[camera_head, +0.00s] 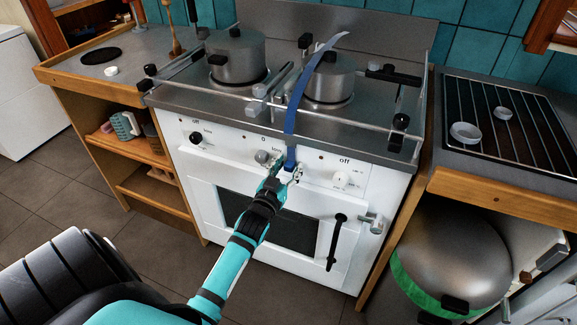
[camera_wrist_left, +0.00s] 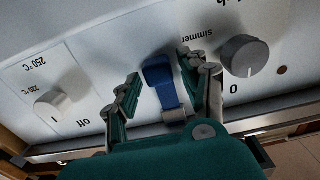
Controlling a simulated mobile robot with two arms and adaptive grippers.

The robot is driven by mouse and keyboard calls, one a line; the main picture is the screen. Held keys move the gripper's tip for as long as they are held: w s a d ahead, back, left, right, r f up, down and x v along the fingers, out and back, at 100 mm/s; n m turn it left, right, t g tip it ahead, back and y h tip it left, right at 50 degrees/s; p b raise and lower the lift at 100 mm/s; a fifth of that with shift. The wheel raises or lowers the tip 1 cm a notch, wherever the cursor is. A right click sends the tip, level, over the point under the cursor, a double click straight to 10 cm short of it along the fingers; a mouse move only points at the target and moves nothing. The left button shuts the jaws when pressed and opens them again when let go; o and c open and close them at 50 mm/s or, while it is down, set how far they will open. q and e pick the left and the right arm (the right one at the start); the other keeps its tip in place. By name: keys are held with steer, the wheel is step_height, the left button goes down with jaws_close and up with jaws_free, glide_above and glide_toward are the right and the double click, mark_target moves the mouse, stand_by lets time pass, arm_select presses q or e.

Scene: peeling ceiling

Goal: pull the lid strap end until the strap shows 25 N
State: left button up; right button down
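A blue strap (camera_head: 297,97) runs from the lid of the right-hand pot (camera_head: 331,78) over the front rail and down the white stove front. Its end (camera_head: 290,158) hangs by the knobs. My left gripper (camera_head: 286,171) is at the strap end, low on the panel. In the left wrist view the blue strap end (camera_wrist_left: 160,82) lies between the fingers of the left gripper (camera_wrist_left: 158,68), with a visible gap on the left and a smaller one on the right. The gripper looks open. No force reading is legible. My right gripper is not in view.
A second lidded pot (camera_head: 236,55) stands on the left burner. A metal rail (camera_head: 340,127) crosses the stove front. Knobs (camera_head: 340,180) flank the strap, and a dark oven handle (camera_head: 336,242) is to the right. A grey knob (camera_wrist_left: 243,56) is close to the right finger.

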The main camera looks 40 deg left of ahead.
arm_select(q)
steer(key=shift+s, duration=0.15)
steer(key=v, duration=1.1)
steer(key=shift+s, duration=0.4)
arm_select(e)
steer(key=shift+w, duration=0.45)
